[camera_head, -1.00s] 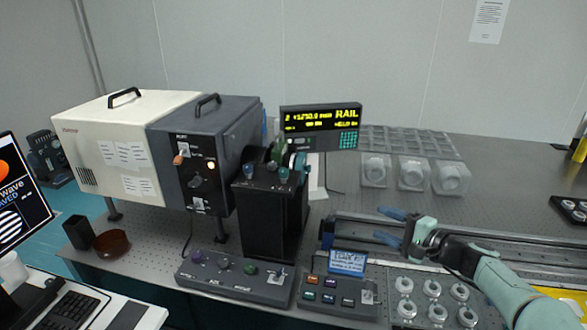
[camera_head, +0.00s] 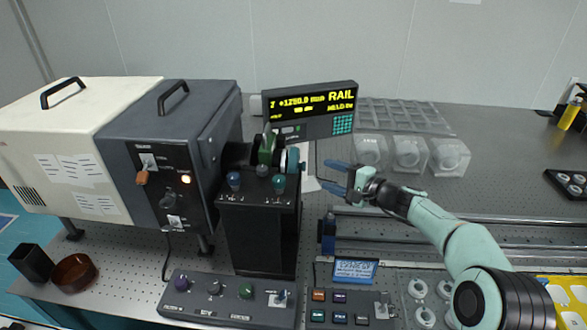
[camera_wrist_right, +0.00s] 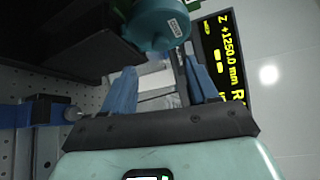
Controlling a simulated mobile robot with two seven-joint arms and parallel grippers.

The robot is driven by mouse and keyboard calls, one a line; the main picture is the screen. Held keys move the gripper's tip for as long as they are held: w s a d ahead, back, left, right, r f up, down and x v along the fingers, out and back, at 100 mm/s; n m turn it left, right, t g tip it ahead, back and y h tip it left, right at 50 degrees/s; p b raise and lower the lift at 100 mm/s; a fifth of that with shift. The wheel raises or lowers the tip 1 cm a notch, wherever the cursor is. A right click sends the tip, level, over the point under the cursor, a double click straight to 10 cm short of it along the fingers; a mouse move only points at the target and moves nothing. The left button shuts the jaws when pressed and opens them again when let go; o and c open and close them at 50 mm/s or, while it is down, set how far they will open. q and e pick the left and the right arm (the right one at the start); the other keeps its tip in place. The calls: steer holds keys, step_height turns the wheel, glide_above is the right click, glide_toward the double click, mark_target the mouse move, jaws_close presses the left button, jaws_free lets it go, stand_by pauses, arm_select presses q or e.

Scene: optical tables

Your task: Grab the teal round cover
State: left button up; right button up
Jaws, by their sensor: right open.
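The teal round cover (camera_head: 293,159) sits on the right side of the green-topped fixture (camera_head: 266,150) on the black stand. In the right wrist view the teal cover (camera_wrist_right: 160,24) shows large at the top, with a small label on its rim. My right gripper (camera_head: 331,173) is open, its blue fingers pointing left toward the cover, a short gap to the cover's right. In the wrist view the blue fingers (camera_wrist_right: 162,75) are apart with nothing between them, and the cover lies beyond the tips. My left gripper is not in view.
The RAIL display (camera_head: 310,108) stands just behind the fixture. Small knobs (camera_head: 279,183) stand on top of the black stand (camera_head: 258,235). Clear boxes (camera_head: 408,152) stand behind my right arm. A rail (camera_head: 400,220) and a control box (camera_head: 345,300) lie in front.

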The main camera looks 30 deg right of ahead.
steer(key=r+p+x, duration=0.1)
steer(key=p+x, duration=0.1)
steer(key=x, duration=0.5)
steer(key=shift+w+a+f, duration=0.15)
steer(key=shift+a+f, duration=0.15)
steer(key=shift+f, duration=0.15)
steer(key=shift+c, duration=0.9)
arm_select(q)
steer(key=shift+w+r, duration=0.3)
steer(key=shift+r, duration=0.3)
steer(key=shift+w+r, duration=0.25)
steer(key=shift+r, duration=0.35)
arm_select(e)
jaws_close()
